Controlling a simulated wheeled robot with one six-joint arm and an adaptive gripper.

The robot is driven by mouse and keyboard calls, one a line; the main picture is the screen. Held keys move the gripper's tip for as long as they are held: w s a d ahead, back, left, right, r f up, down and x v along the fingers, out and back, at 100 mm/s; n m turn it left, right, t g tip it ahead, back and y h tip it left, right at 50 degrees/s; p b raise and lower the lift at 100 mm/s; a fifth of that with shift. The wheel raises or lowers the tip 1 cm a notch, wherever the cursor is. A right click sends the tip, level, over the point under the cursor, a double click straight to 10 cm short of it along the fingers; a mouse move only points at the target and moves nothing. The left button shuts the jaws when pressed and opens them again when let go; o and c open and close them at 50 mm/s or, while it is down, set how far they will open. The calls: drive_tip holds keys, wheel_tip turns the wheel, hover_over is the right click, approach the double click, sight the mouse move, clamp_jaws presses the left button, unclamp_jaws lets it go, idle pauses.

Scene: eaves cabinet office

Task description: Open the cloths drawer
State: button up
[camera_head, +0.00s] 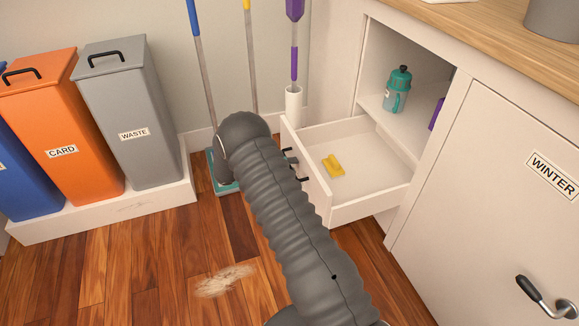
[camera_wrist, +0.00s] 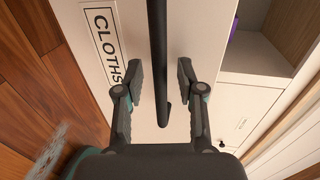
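The cloths drawer (camera_head: 367,204) is pulled out of the white cabinet, and a folded yellow cloth (camera_head: 333,165) lies inside it. Its white front (camera_wrist: 185,30) carries a CLOTHS label (camera_wrist: 106,45) in the wrist view. The black bar handle (camera_wrist: 158,50) runs between the two fingers of my gripper (camera_wrist: 159,80). The fingers are spread, with a visible gap on each side of the handle. In the head view my arm hides much of the drawer front, and part of the handle (camera_head: 287,151) shows beside my gripper.
An open shelf above the drawer holds a teal bottle (camera_head: 398,90). A WINTER door (camera_head: 500,190) is at right. Blue, orange (camera_head: 70,120) and grey bins (camera_head: 135,115) stand on a white plinth at left. Mops lean behind my gripper. Pale dust (camera_head: 224,281) lies on the open wooden floor.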

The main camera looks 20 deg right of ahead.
drive_tip(key=v, duration=1.2)
idle(0.4)
